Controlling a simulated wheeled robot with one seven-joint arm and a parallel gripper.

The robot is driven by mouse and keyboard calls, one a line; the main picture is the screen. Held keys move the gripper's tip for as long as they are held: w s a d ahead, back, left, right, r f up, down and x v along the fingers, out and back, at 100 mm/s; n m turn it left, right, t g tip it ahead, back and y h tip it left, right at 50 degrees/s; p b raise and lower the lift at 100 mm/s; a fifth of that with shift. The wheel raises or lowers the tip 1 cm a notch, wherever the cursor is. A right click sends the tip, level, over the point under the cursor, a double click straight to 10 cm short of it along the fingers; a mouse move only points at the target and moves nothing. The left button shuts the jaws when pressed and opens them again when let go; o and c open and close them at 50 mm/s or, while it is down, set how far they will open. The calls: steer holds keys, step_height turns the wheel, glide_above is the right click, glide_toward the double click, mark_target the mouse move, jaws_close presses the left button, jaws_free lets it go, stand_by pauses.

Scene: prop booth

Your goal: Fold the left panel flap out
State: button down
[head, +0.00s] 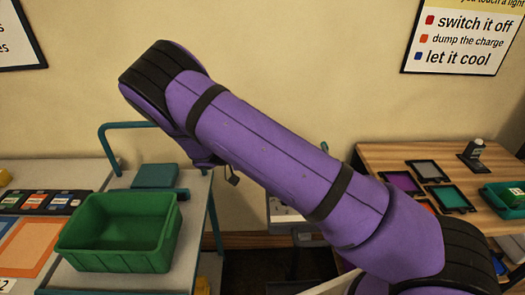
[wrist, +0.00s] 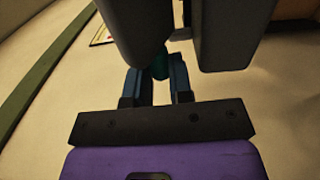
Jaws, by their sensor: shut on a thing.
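In the wrist view my gripper (wrist: 157,74) has two blue-grey fingers, shut on a small teal piece (wrist: 160,66) between them. Two large dark grey slabs, a left one (wrist: 135,30) and a right one (wrist: 232,35), hang in front and hide part of the fingertips. I cannot tell which of these, if any, is the left panel flap, nor whether the teal piece belongs to it. In the head view my purple arm crosses the middle, and the gripper and what it holds are hidden behind it.
In the head view a green bin (head: 157,238) stands on a grey cart with a teal handle (head: 103,140) at left. A teal box (head: 155,176) is behind it. A wooden table (head: 385,155) with coloured frames is at right.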

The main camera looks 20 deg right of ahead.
steer(key=shift+s+a+f+h, duration=0.1)
steer(key=shift+f+h, duration=0.25)
steer(key=shift+h, duration=0.15)
steer(key=shift+g, duration=0.3)
steer(key=c, duration=1)
jaws_free()
steer(key=shift+r, duration=0.1)
